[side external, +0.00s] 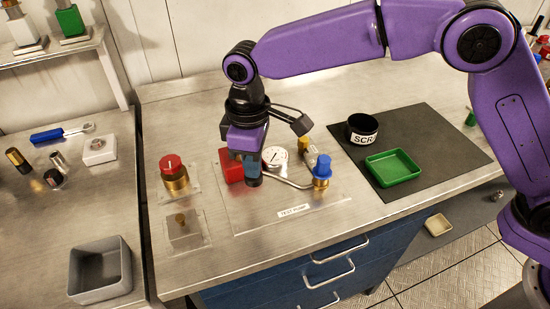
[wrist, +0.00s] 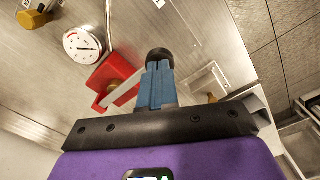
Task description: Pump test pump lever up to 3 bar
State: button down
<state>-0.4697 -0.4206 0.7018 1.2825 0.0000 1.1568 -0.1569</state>
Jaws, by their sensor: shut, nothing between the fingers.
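The test pump has a red body (side external: 231,166), which also shows in the wrist view (wrist: 115,72). A pale grey lever bar (wrist: 124,95) runs from it toward my fingers. My gripper (side external: 253,181) points down beside the red body, its blue fingers together and empty. In the wrist view, a round black knob (wrist: 159,53) shows at the fingertips (wrist: 157,68); I cannot tell whether they touch. The white pressure gauge (side external: 275,158) stands behind the gripper and also shows in the wrist view (wrist: 82,43); its reading is too small to tell.
A blue-capped valve (side external: 322,168) stands right of the pump, joined by a pipe (side external: 288,180). A red-topped brass fitting (side external: 174,172) stands to the left. A black SCRAP-type cup (side external: 362,128) and green tray (side external: 393,166) sit on a dark mat (side external: 440,150).

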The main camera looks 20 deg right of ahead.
jog(key=shift+f, duration=1.9)
jog(key=shift+r, duration=2.5)
jog(key=shift+f, duration=0.1)
dwell(0.3)
dwell(2.1)
dwell(0.4)
